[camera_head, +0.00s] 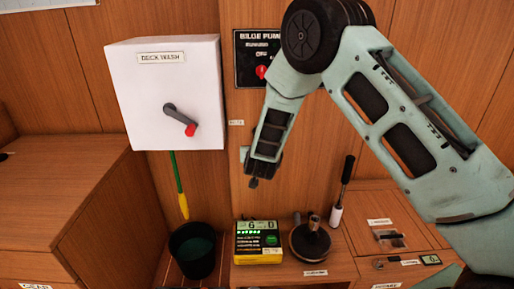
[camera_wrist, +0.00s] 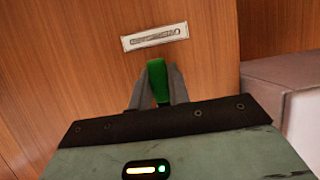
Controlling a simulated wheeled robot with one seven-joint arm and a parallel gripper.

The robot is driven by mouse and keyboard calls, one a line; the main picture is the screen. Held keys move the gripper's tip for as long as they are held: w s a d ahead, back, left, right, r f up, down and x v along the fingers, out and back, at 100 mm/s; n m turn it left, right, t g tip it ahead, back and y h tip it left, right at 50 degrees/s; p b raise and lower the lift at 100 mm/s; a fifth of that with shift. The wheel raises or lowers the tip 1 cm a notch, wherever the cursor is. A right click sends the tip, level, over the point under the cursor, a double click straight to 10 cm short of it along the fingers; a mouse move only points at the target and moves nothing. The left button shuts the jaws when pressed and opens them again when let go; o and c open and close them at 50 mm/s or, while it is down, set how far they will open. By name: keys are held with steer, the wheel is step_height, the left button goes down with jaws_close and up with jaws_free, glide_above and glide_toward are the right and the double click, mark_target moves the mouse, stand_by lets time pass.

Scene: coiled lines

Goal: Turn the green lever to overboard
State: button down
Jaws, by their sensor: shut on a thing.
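The green lever (camera_wrist: 157,80) shows in the wrist view, upright between the two grey fingers of my gripper (camera_wrist: 158,88). The fingers are shut on it. Only its green upper part shows; the rest is hidden by my gripper. In the head view my gripper (camera_head: 253,182) points down in front of the wood wall, and I cannot make out the lever there. A small white plate (camera_wrist: 155,39) with unreadable marks is on the wall just beyond the lever. I cannot read which position the lever is in.
A white deck wash box (camera_head: 165,95) with a red-tipped handle is left of my arm. A black bilge pump panel (camera_head: 257,75) is behind it. Below stand a dark bucket (camera_head: 193,250), a yellow-and-black device (camera_head: 258,242) and a round dark object (camera_head: 310,243).

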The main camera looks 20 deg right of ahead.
steer(key=shift+f, duration=0.1)
stand_by(0.3)
steer(key=c, duration=1.3)
jaws_free()
steer(key=shift+s, duration=0.1)
steer(key=v, duration=1.7)
steer(key=shift+s+r+p, duration=0.1)
steer(key=shift+r+p, duration=0.1)
steer(key=shift+p, duration=0.15)
